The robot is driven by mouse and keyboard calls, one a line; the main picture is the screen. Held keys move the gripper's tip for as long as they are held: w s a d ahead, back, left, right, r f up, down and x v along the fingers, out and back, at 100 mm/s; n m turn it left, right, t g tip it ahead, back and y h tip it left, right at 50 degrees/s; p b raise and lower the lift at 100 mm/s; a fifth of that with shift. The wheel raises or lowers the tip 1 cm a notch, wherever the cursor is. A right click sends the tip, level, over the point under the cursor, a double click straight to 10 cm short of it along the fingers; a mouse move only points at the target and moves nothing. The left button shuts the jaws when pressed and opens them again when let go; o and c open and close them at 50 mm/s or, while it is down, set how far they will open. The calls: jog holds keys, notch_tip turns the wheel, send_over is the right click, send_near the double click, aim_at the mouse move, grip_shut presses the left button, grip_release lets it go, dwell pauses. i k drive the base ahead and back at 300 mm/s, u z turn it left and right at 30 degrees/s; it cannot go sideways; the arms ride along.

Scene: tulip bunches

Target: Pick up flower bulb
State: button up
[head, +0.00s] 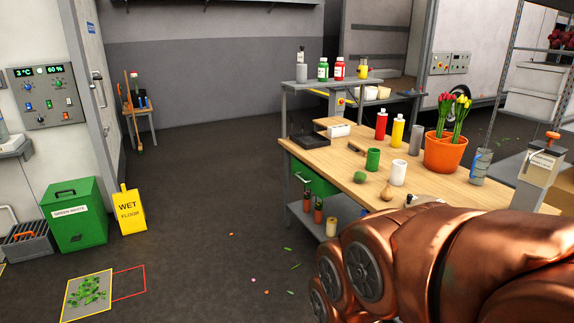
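A small tan flower bulb (386,193) with a pointed top sits on the wooden tabletop (470,188), near its front edge. A white cup (398,173) stands just behind it. A round green thing (360,177) lies to its left. My copper-coloured arm fills the lower right of the head view, in front of the table and to the right of the bulb. My gripper does not show clearly. The arm hides part of the table's front edge.
A green cup (373,159), red bottle (381,125), yellow bottle (397,131), grey cylinder (415,140) and orange tulip pot (445,152) stand behind the bulb. A yellow wet-floor sign (129,211) and green bin (77,216) stand at left. The middle floor is mostly clear.

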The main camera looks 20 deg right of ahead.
aim_at(386, 194)
jog(key=i, duration=1.3)
jog(key=u, duration=0.3)
jog(key=i, duration=1.35)
jog(key=z, duration=2.4)
jog(key=i, duration=0.5)
jog(key=u, duration=0.1)
